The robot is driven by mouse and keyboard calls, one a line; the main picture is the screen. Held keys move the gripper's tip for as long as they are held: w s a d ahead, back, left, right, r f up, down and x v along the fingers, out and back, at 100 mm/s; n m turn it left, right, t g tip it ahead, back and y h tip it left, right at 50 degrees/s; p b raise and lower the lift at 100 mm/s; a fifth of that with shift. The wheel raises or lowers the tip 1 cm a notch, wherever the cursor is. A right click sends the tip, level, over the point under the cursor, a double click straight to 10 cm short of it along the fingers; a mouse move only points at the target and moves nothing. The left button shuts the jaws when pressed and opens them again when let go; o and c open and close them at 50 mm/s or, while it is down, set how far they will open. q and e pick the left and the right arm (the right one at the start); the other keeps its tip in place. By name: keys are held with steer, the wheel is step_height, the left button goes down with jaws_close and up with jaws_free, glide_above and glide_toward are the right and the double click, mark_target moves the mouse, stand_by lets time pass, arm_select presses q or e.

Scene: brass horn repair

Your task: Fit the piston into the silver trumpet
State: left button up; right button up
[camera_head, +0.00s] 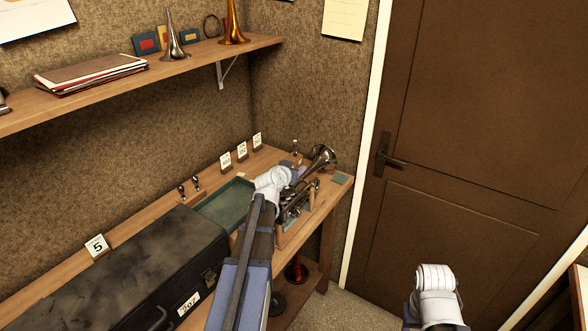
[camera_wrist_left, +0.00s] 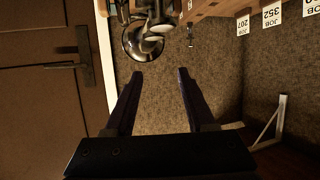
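The silver trumpet (camera_head: 321,160) lies at the far right end of the bench, its bell toward the back corner; part of its body is hidden by my left arm. In the left wrist view its bell (camera_wrist_left: 145,40) shows at the top, beyond the fingertips. My left gripper (camera_wrist_left: 160,73) is open, with nothing between its fingers, apart from the bell. In the head view its fingers are hard to make out. A small upright metal piece (camera_head: 295,146) stands behind the trumpet; I cannot tell whether it is the piston. My right wrist shows at lower right, but no gripper fingers.
A green tray (camera_head: 223,204) lies left of the trumpet. A black case (camera_head: 120,265) fills the near bench. Two small upright pieces (camera_head: 188,187) and job cards (camera_head: 242,151) stand along the back. The shelf (camera_head: 110,82) runs above; a brown door (camera_head: 470,120) is at right.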

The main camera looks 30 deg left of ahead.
arm_select(q)
steer(key=shift+s, duration=0.15)
steer(key=p+v, duration=0.3)
steer(key=v, duration=0.4)
steer(key=shift+s+r, duration=0.2)
steer(key=shift+s, duration=0.05)
steer(key=shift+d, duration=0.15)
stand_by(0.4)
steer(key=s+d+f+m+g+h, duration=0.1)
steer(key=s+d+f+g+h, duration=0.15)
steer(key=d, duration=0.65)
steer(key=s+d+f+m+g+h, duration=0.15)
steer(key=d+f, duration=0.25)
steer(key=d, duration=0.4)
steer(key=s+d+f+m+g+h, duration=0.1)
steer(key=s+d+f+m+g, duration=0.2)
steer(key=d, duration=0.6)
steer(key=s+d+f+g+y, duration=0.2)
steer(key=s+d, duration=0.3)
steer(key=s, duration=0.3)
steer(key=s+d+f+g+y, duration=0.1)
steer(key=s+d+g, duration=0.3)
steer(key=s, duration=0.4)
steer(key=shift+d+f+g+y, duration=0.4)
steer(key=shift+d+f, duration=0.2)
steer(key=shift+f, duration=0.15)
